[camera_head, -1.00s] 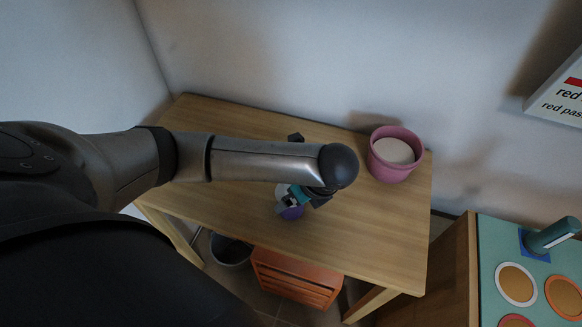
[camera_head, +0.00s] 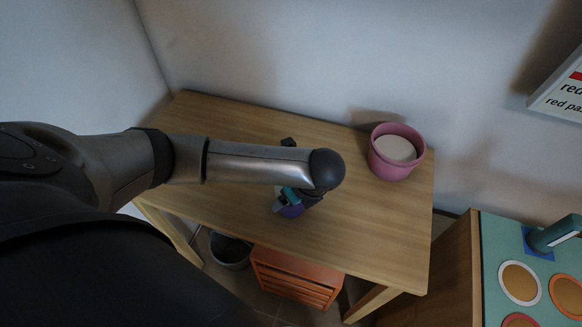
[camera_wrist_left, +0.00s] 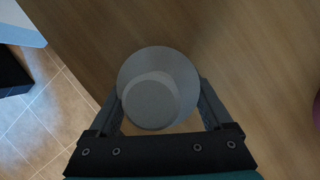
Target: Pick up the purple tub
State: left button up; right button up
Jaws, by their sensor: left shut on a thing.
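The purple tub (camera_head: 292,211) is at the front middle of the wooden table, mostly hidden by my left gripper and arm in the head view. In the left wrist view the tub (camera_wrist_left: 158,88) looks grey and round, with a paler disc in it. My left gripper (camera_wrist_left: 160,100) has one finger on each side of the tub and is shut on it. In the head view the gripper (camera_head: 288,197) shows only in part. I cannot tell whether the tub is clear of the tabletop. My right gripper is out of view.
A pink pot (camera_head: 396,152) with a pale top stands at the table's back right. The wooden table (camera_head: 370,230) is otherwise clear. Below are a dark bin (camera_head: 229,251) and an orange drawer unit (camera_head: 291,279). A green-topped surface with round discs (camera_head: 519,282) stands at the right.

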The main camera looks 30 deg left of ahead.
pick_arm(q)
grip_shut()
dwell(0.4)
notch_tip(320, 180, up, 20)
jog(key=p, duration=0.6)
